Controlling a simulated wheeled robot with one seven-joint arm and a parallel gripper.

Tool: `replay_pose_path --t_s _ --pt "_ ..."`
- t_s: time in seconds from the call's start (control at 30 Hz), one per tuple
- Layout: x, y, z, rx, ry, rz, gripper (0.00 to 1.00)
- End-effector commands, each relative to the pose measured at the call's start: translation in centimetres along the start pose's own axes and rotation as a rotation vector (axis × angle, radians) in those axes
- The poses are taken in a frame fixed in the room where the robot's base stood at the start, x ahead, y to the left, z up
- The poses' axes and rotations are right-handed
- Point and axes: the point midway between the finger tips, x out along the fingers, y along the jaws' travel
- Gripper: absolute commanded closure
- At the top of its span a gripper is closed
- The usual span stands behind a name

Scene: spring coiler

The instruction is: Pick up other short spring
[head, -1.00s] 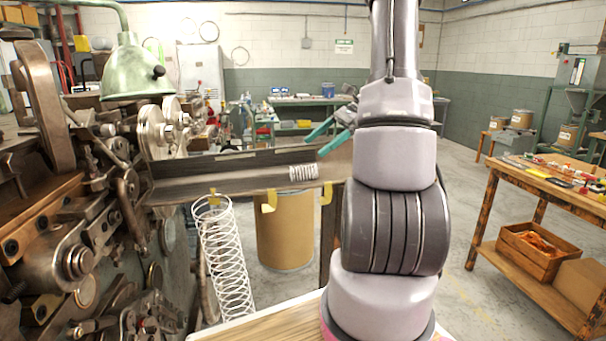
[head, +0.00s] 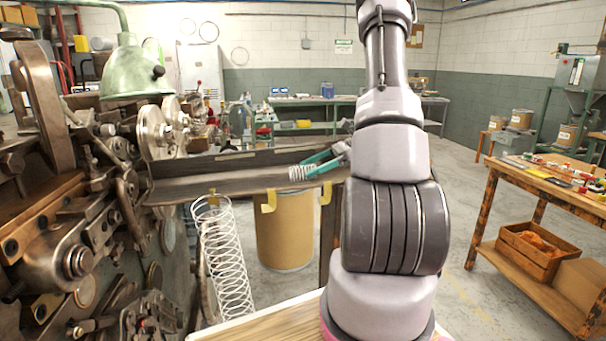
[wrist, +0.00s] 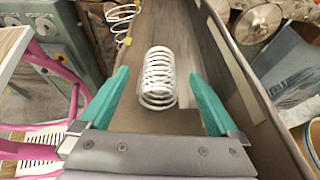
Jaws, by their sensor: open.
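A short white spring (head: 299,173) lies on its side in the metal trough (head: 220,184) of the coiling machine, near the trough's right end. My gripper (head: 308,167) is at the spring with its green fingers spread open. In the wrist view the short spring (wrist: 158,78) lies between and just ahead of the two open fingers of my gripper (wrist: 160,88), with a gap on each side. The gripper is not closed on it. In the head view the fingers partly cover the spring's right end.
A long white spring (head: 224,255) stands leaning below the trough. A brown drum (head: 285,230) is behind it. The trough's raised back wall (head: 235,162) runs close beside the gripper. The coiling machine (head: 80,220) fills the left. A wooden workbench (head: 560,185) stands right.

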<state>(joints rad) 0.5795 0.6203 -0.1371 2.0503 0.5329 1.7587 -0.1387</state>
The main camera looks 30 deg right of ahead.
Motion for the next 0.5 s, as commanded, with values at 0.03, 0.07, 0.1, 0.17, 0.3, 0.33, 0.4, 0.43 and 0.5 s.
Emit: replay_pose_path --t_s 0.03,0.07,0.1,0.17,0.3,0.33,0.4,0.43,0.5 --pt "0.9 0.2 -0.1 0.002 -0.001 0.004 0.03" --pt "1.4 0.2 -0.1 0.002 -0.001 0.004 0.03" --pt "1.9 0.1 -0.1 0.001 -0.001 0.004 0.03" --pt "2.5 0.1 -0.1 0.000 0.000 0.002 0.03" --pt "3.0 0.1 -0.1 0.000 0.000 0.000 0.03" --pt "3.0 0.1 -0.1 0.000 0.000 0.000 0.03" --pt "3.0 0.1 -0.1 0.000 0.000 0.000 0.03" --pt "3.0 0.1 -0.1 0.000 0.000 0.000 0.03" --pt "3.0 0.1 -0.1 0.000 0.000 0.000 0.14"
